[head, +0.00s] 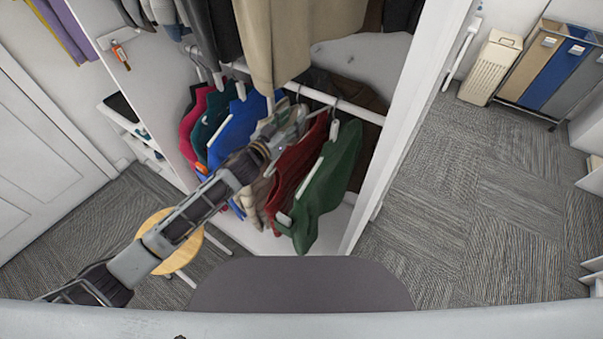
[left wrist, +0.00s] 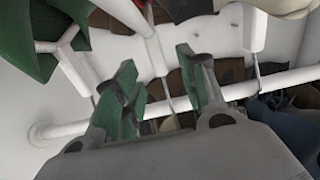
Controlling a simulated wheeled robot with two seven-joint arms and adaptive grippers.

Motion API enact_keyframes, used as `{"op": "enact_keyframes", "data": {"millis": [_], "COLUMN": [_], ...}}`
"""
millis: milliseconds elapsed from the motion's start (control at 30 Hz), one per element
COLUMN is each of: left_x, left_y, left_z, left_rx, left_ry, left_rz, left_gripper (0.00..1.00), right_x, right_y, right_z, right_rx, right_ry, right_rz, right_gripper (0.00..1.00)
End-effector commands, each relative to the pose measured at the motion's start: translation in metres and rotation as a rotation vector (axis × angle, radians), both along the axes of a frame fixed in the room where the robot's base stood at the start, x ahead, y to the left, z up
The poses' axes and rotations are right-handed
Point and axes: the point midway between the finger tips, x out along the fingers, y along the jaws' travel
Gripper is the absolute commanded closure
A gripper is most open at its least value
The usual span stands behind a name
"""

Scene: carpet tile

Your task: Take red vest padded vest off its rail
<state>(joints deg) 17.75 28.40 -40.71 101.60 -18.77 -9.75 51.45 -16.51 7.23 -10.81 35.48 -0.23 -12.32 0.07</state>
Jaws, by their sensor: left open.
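The red vest (head: 292,172) hangs from the white rail (head: 345,105) inside the wardrobe, between a green garment (head: 328,185) on its right and beige and blue ones on its left. My left gripper (head: 296,124) is among the hangers near the rail, beside the top of the red vest. In the left wrist view the gripper (left wrist: 160,85) has its green-padded fingers apart, close to the rail (left wrist: 240,92). A thin hanger hook shows behind the gap; I cannot tell whether it touches. The red vest is not clearly visible there. My right gripper is out of view.
A blue garment (head: 235,130) and several others crowd the rail to the left. Beige clothing (head: 290,40) hangs above. The white wardrobe side panel (head: 405,120) bounds the right. A round wooden stool (head: 165,245) stands below my left arm.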

Motion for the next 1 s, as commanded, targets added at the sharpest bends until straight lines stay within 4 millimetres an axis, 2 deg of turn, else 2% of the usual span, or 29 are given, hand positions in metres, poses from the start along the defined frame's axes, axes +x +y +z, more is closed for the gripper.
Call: {"op": "enact_keyframes", "data": {"millis": [300,567,767,1000], "left_x": [0.004,0.006,0.014,0.031], "left_y": [-0.003,-0.004,-0.010,-0.022], "left_z": [0.000,0.001,0.003,0.005], "left_rx": [0.001,0.000,0.000,0.000], "left_ry": [-0.001,-0.001,-0.001,-0.001], "left_rz": [0.000,0.000,0.000,0.000], "left_gripper": [0.59,0.59,0.59,0.59], "right_x": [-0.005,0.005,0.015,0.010], "right_y": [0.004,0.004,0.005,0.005], "right_z": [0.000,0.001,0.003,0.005], "right_rx": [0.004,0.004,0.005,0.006], "right_ry": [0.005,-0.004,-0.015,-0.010], "right_rz": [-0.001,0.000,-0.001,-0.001], "right_gripper": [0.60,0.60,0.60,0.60]}}
